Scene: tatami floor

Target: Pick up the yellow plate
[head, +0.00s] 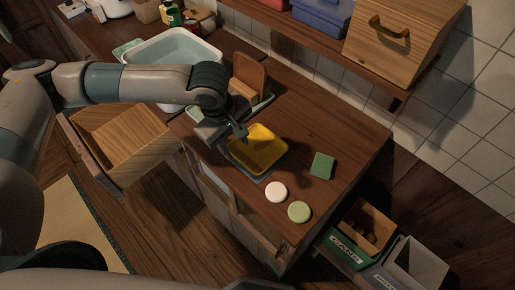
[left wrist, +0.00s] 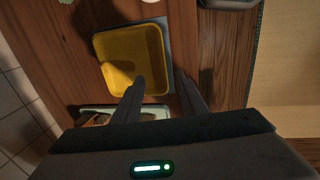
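The yellow plate (head: 262,150) is a square, tray-like dish with a raised rim. It lies on a blue-grey mat (head: 262,178) on the wooden counter. It also shows in the left wrist view (left wrist: 125,48). My left gripper (head: 242,133) is over the plate's back left rim in the head view. In the left wrist view its two fingers (left wrist: 162,82) are apart with nothing gripped, and the plate's right rim runs between them. One finger overlaps the plate; the other is outside it. I cannot tell whether they touch. My right gripper is not in view.
A green sponge (head: 322,165), a white disc (head: 276,192) and a green disc (head: 299,211) lie to the right and front. A wooden rack (head: 248,75) stands behind. An open drawer (head: 125,150) juts out left. Bins (head: 345,250) stand front right.

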